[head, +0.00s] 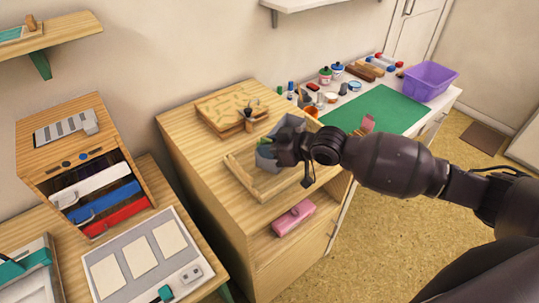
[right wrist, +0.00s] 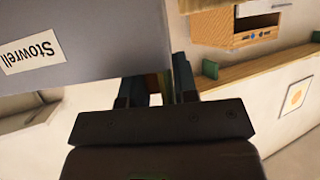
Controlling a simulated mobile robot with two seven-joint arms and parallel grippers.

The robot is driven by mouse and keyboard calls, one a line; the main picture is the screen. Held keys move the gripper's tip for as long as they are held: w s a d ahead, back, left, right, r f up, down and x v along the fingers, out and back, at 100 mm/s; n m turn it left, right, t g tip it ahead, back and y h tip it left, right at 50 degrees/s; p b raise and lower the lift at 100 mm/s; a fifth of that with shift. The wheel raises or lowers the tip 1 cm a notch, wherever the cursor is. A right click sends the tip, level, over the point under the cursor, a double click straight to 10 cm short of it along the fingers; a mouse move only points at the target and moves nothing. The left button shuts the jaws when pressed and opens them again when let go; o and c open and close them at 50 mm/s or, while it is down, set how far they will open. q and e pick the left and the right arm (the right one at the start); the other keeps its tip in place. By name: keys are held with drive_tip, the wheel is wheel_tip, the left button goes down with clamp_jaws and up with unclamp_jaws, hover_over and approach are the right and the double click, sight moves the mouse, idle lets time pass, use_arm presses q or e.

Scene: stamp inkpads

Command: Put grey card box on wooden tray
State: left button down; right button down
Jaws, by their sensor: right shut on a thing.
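The grey card box (head: 291,123) is in my right gripper (head: 278,152) in the head view, over the back part of the wooden tray (head: 243,178). My gripper is shut on it and its arm comes in from the right. In the right wrist view the box (right wrist: 95,50) fills the upper left and shows a white label reading "Stowrell". The fingers and arm hide part of the box and tray, and I cannot tell whether the box touches the tray floor. My left gripper is not in view.
A patterned wooden board (head: 228,108) lies behind the tray on the cabinet top. A pink box (head: 293,218) sits in the open shelf below. A green mat (head: 375,110), several small bottles and a purple bin (head: 430,82) are at right. A drawer unit (head: 75,150) stands at left.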

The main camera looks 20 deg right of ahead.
drive_tip(key=shift+f, duration=1.6)
drive_tip(key=shift+f, duration=0.1)
drive_tip(key=c, duration=0.9)
unclamp_jaws()
